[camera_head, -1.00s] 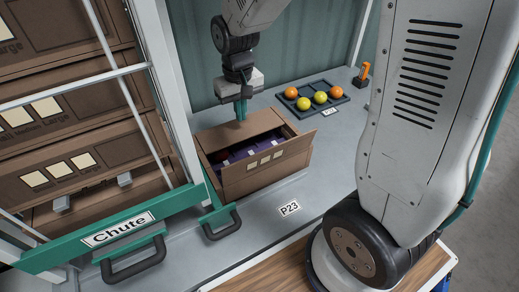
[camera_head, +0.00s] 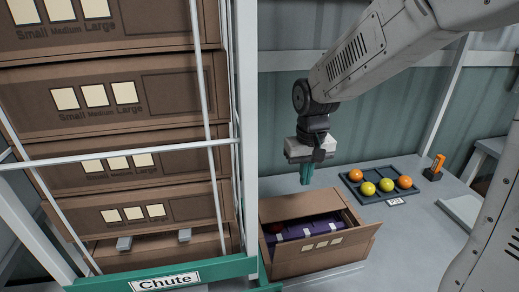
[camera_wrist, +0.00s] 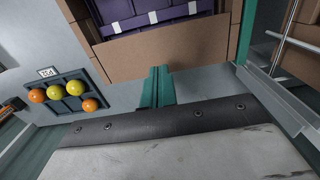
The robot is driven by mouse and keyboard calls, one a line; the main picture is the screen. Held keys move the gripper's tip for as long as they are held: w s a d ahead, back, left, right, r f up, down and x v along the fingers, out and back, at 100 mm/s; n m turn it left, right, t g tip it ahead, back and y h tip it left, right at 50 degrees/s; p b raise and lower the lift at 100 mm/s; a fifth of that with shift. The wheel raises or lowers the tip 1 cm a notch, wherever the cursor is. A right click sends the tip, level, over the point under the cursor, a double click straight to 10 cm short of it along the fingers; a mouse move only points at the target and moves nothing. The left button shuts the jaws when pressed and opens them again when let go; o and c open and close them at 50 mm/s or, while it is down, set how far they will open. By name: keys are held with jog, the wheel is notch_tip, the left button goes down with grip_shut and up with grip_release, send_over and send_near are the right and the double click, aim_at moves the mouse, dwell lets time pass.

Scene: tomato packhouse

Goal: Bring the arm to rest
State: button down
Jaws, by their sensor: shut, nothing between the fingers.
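My gripper (camera_head: 307,174) hangs from my arm above the back part of an open cardboard box, with its green fingers pointing down. The fingers are shut together with nothing between them. In the wrist view the gripper (camera_wrist: 158,72) also shows closed, beside the box. The open cardboard box (camera_head: 310,266) stands on the grey counter and holds a purple insert (camera_head: 305,231) with pale labels. The wrist view shows the purple insert (camera_wrist: 148,14) at the top, partly cut off.
A chute rack (camera_head: 243,120) with stacked cardboard boxes (camera_head: 95,95) stands on the left. A dark tray (camera_head: 368,196) with orange and yellow tomatoes lies right of the box. An orange-handled item (camera_head: 437,165) stands behind it. The counter (camera_head: 415,235) right of the box is bare.

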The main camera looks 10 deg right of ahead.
jog(key=s+d+r, duration=0.1)
jog(key=s+r, duration=0.2)
jog(key=s, duration=0.4)
jog(key=s+d+r+t, duration=0.1)
jog(key=s+r, duration=0.2)
jog(key=s, duration=0.5)
jog(key=s+d+r, duration=0.1)
jog(key=s+r, duration=0.2)
jog(key=s, duration=0.4)
jog(key=shift+s+r, duration=0.35)
jog(key=shift+r, duration=0.05)
